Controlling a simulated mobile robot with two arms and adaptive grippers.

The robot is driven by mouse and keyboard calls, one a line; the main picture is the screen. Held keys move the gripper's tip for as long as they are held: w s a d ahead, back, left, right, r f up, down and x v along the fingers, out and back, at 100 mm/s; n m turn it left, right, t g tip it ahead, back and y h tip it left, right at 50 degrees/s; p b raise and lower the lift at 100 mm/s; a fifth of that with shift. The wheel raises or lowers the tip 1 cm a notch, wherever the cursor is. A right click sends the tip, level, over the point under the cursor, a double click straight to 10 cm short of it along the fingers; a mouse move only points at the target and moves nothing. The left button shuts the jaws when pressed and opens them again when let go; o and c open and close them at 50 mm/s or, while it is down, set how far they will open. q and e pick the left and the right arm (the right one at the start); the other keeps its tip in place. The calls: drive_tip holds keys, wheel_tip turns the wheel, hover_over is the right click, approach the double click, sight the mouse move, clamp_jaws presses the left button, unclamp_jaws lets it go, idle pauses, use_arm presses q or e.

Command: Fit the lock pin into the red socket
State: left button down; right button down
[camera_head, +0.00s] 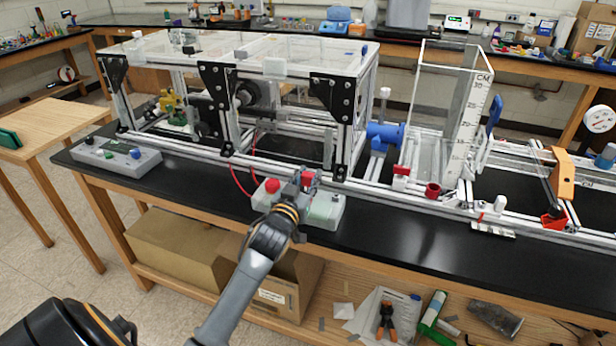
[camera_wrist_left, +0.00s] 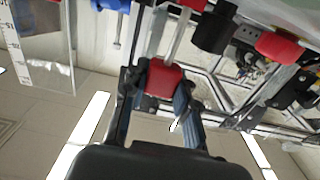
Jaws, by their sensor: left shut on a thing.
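My left gripper (camera_head: 300,184) is shut on a small red block (camera_head: 309,179), just above the control box with the red button. In the left wrist view the red block (camera_wrist_left: 165,78) sits between the fingers of my left gripper (camera_wrist_left: 160,98), and a pale rod runs upward from it. I take this to be the lock pin, but cannot be sure. A short red cylinder (camera_head: 433,190) stands on the rail below the clear tank, apart from the gripper. It may be the red socket; its opening is too small to tell. My right gripper is not in view.
The control box (camera_head: 322,210) with a red button (camera_head: 272,186) lies at the bench's front edge. The extrusion frame (camera_head: 217,95) stands behind it. A clear tank (camera_head: 440,110), a red-white block (camera_head: 401,172) and an orange bracket (camera_head: 562,175) are to the right. The black bench front is clear.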

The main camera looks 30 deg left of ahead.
use_arm(q)
drive_tip(key=shift+f+b, duration=0.3)
drive_tip(key=shift+f, duration=0.3)
drive_tip(key=c, duration=1)
unclamp_jaws()
drive_tip(key=shift+o, duration=0.2)
drive_tip(key=v, duration=1.2)
drive_tip(key=shift+f, duration=0.15)
